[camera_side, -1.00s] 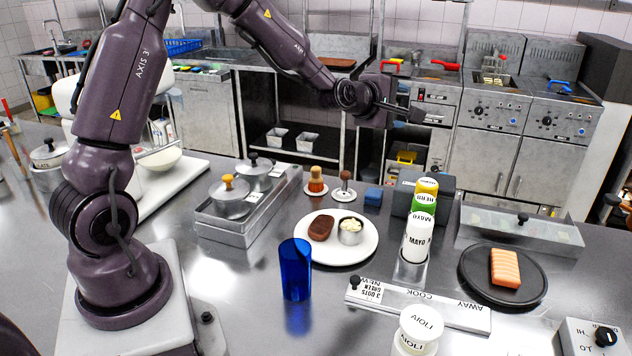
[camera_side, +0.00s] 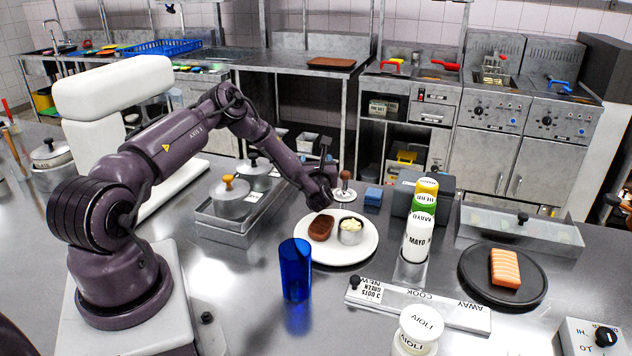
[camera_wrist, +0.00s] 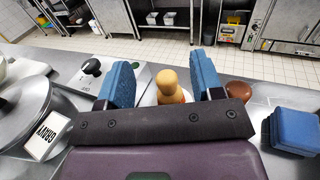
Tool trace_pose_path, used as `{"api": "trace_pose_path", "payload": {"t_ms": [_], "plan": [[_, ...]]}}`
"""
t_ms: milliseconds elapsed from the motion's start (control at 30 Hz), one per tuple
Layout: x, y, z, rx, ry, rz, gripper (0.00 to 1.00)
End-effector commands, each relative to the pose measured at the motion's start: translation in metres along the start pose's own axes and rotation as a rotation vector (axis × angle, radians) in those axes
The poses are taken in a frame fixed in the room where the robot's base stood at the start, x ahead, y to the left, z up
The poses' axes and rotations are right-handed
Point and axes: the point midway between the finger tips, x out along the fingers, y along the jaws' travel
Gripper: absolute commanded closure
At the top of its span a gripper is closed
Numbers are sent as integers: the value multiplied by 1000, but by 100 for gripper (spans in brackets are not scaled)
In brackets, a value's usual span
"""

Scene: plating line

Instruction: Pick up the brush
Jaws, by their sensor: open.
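A wooden-handled piece with a rounded top, which looks like the brush (camera_wrist: 168,86), stands upright between my fingers in the wrist view. In the side view it is hidden behind my gripper (camera_side: 324,172). My gripper (camera_wrist: 161,80) is open, with one blue-padded finger on each side of the handle. I cannot tell whether either pad touches it. A second upright piece with a dark brown knob (camera_side: 345,176) stands just to the right on a small round base; its knob (camera_wrist: 238,90) shows beyond my right finger.
A blue block (camera_side: 373,196) lies to the right. A steel tray with lidded pots (camera_side: 230,197) stands to the left. A white plate (camera_side: 358,250) with a brown patty and a small cup is in front. A blue cup (camera_side: 296,270) stands nearer.

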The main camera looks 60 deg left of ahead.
Motion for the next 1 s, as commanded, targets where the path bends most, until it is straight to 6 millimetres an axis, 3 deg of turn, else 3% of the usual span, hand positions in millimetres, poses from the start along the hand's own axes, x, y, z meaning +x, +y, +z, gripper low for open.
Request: {"api": "trace_pose_path", "payload": {"t_ms": [233,400,700,933,1000], "plan": [[1,0,-44,3,1,-2,40],[25,0,-40,3,-2,-2,40],[30,-1,-40,4,0,-4,40],[30,-1,-40,4,0,-4,90],[30,-1,-40,4,0,-4,94]]}}
